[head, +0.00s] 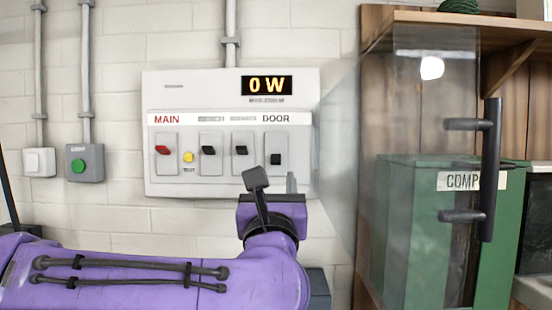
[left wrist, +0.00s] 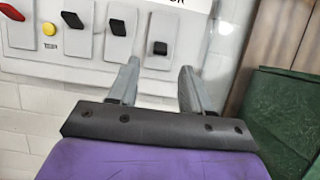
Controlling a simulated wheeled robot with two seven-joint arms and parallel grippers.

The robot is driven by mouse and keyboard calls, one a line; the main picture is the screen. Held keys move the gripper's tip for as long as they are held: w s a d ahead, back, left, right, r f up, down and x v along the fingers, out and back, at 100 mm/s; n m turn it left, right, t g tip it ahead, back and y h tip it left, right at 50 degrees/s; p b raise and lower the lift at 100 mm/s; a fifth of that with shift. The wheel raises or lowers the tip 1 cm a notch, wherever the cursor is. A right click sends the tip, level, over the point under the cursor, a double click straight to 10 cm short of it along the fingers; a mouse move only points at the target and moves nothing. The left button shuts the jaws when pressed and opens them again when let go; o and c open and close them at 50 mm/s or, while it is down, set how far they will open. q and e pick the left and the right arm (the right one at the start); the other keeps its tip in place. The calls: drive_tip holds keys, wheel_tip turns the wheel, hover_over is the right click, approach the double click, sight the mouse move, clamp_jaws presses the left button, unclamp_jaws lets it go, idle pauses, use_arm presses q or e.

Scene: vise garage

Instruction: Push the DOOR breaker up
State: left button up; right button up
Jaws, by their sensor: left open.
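The DOOR breaker (head: 276,159) is the rightmost switch on the grey wall panel (head: 165,93). Its black lever sits low in its slot, lower than the levers of the other breakers. It also shows in the left wrist view (left wrist: 160,48), ahead of the fingers. My left gripper (head: 277,183) is just below the panel's lower right part, under the DOOR breaker. My right gripper is not in view.
The MAIN breaker (head: 163,150) has a red lever, with a yellow button (head: 188,157) beside it. Two black-levered breakers stand in between. The display (head: 267,85) reads 0 W. A transparent door (head: 430,130) with a dark handle (head: 490,170) stands close to the right of the panel.

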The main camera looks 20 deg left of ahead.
sight(276, 164)
use_arm(q)
drive_tip(key=p+x, duration=0.1)
drive_tip(key=x, duration=0.2)
drive_tip(key=p+x, duration=0.1)
drive_tip(key=x, duration=0.3)
drive_tip(key=shift+d+f+p, duration=0.1)
drive_tip(key=shift+f+p, duration=0.15)
drive_tip(key=shift+p, duration=0.05)
drive_tip(key=shift+s, duration=0.1)
clamp_jaws()
